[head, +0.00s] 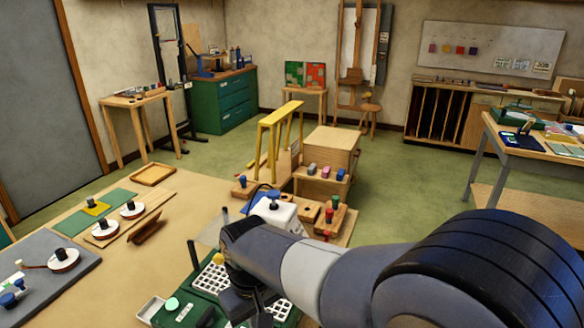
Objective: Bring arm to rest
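My arm (345,274) reaches in from the lower right over the near workbench (180,222). My gripper (248,302) hangs down below the wrist, dark and partly hidden by the arm and the picture's lower area. I cannot tell whether its fingers are apart or together, or whether anything is between them.
White discs, a green mat (92,213) and a wooden tray (153,174) lie on the left. Green floor (400,185) is open beyond the bench.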

